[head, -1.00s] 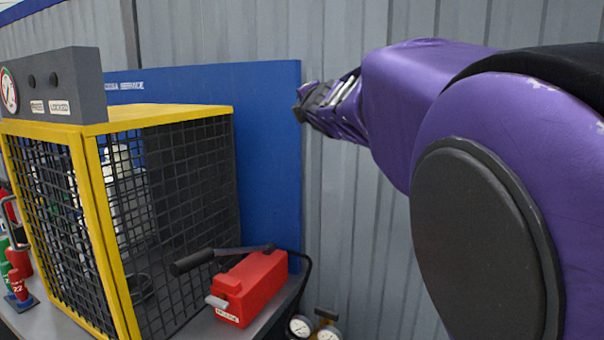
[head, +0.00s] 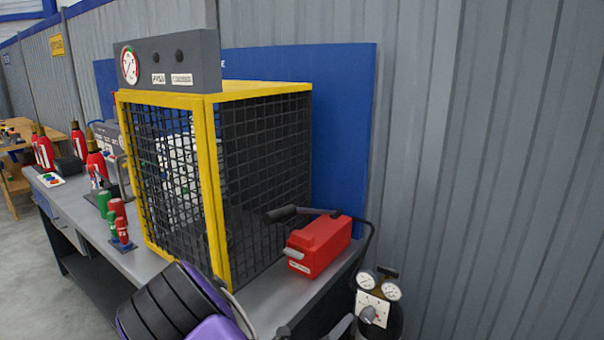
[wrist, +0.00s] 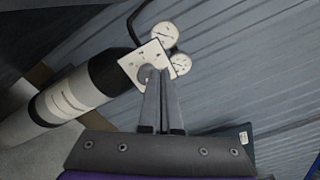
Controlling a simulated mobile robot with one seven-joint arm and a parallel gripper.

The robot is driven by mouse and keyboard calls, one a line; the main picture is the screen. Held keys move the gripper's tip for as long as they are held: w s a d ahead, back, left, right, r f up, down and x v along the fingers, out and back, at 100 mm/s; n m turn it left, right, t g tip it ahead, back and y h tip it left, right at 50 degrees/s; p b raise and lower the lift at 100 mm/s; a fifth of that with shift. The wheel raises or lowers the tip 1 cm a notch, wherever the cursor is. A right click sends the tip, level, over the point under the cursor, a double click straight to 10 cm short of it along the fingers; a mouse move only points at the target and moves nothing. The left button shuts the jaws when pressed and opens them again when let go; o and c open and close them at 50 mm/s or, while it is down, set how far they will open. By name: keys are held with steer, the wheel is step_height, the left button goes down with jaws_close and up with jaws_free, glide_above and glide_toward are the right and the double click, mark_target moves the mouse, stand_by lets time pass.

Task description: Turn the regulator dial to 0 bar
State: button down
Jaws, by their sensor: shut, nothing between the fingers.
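The regulator shows at the lower right of the head view, with a pale face plate (head: 372,311), two round white gauges (head: 366,282) and a grey dial (head: 370,314). In the wrist view the plate (wrist: 133,66) and gauges (wrist: 165,33) are just beyond my gripper (wrist: 160,74). Its fingers are shut and empty, pointing at the plate. They partly cover the grey dial (wrist: 147,74); I cannot tell whether they touch it. The dial's setting is too small to read.
A bench (head: 275,306) carries a yellow-framed mesh cage (head: 206,180) and a red box with a black lever (head: 320,246). A black hose (head: 372,243) runs near the regulator. A corrugated wall (head: 480,170) stands behind. Small extinguishers (head: 97,165) are at left.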

mark_target(366, 301)
steer(key=w+d+f+n, duration=0.1)
steer(key=w+d, duration=0.2)
steer(key=w, duration=0.1)
steer(key=shift+w+d+t+b, duration=0.3)
steer(key=shift+w+d+b, duration=0.05)
steer(key=shift+b, duration=0.1)
steer(key=shift+s+d+f, duration=0.1)
steer(key=shift+s+f, duration=0.05)
steer(key=shift+f, duration=0.2)
stand_by(0.8)
steer(key=shift+f+p, duration=0.25)
steer(key=shift+p, duration=0.1)
steer(key=shift+w+a+f+p, duration=0.3)
steer(key=shift+a+f+p, duration=0.1)
steer(key=shift+f, duration=0.4)
